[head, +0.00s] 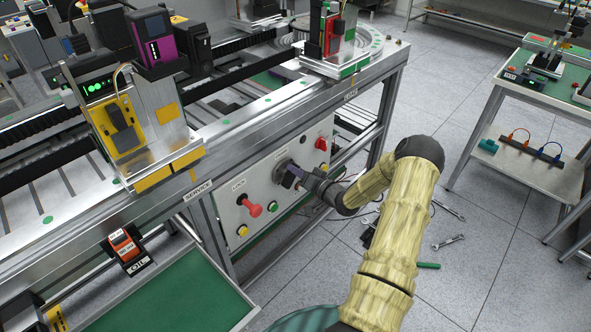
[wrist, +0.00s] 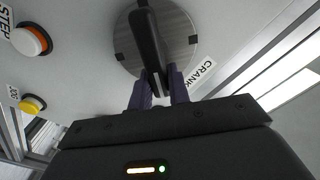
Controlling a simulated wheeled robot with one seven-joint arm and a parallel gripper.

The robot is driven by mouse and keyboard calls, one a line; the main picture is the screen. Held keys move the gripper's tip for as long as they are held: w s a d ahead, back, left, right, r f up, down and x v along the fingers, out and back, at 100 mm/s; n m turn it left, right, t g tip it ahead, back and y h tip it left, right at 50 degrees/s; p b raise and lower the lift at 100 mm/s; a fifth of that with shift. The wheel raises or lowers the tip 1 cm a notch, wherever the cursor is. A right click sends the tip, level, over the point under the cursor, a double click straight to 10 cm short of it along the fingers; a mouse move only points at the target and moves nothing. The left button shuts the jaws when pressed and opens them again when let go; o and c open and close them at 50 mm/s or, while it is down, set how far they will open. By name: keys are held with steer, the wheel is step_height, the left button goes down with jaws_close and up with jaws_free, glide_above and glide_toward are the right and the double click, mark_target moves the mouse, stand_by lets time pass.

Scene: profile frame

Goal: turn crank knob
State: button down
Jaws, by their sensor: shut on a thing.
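The crank knob is a round grey disc (wrist: 178,33) with a black bar handle (wrist: 148,38) across it, next to a CRANK label in the wrist view. In the head view the knob (head: 280,171) is on the light front panel below the bench, partly hidden by my gripper. My gripper (head: 297,178) reaches it from the right. In the wrist view my gripper's purple fingers (wrist: 158,92) are shut on the near end of the black handle, one on each side. The handle stands nearly upright in that view, leaning slightly.
A red LOCK knob (head: 251,206), a yellow button (head: 242,230) and a green button (head: 271,234) are left of the crank. A red switch (head: 321,144) is to its right. The bench edge (head: 225,187) overhangs the panel. Wrenches (head: 447,242) lie on the floor.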

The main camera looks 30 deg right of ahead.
steer(key=m, duration=0.3)
steer(key=d+f+m, duration=0.1)
steer(key=m, duration=0.1)
steer(key=shift+w+m, duration=0.15)
steer(key=shift+m, duration=0.15)
steer(key=m, duration=0.2)
steer(key=f+m, duration=0.1)
steer(key=m, duration=0.2)
steer(key=shift+f, duration=0.15)
steer(key=c, duration=1.3)
jaws_free()
steer(key=p+v, duration=0.1)
steer(key=v, duration=1.6)
steer(key=shift+s, duration=0.2)
